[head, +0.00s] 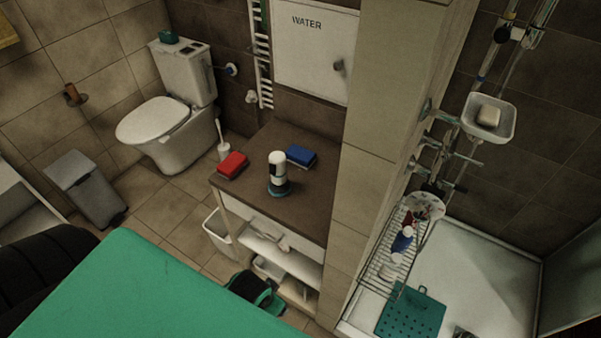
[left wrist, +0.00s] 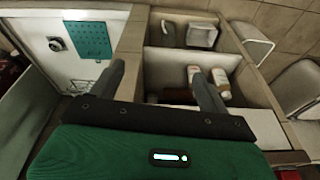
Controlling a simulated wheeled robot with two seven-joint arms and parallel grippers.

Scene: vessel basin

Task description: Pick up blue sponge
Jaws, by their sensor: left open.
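The blue sponge (head: 301,156) lies on the brown counter top (head: 310,205) in the head view, near its back right edge by the tiled pillar. My left gripper (left wrist: 158,72) is open in the left wrist view, with nothing between its two grey fingers. It is in front of the open shelves below the counter, apart from the sponge. The sponge does not show in the left wrist view. My right gripper is not in view.
A red sponge (head: 233,165) lies at the counter's left edge. A white bottle with a dark base (head: 278,172) stands between the sponges. A tiled pillar (head: 376,130) rises right of the counter. A wire rack (head: 385,258) holds bottles by the shower.

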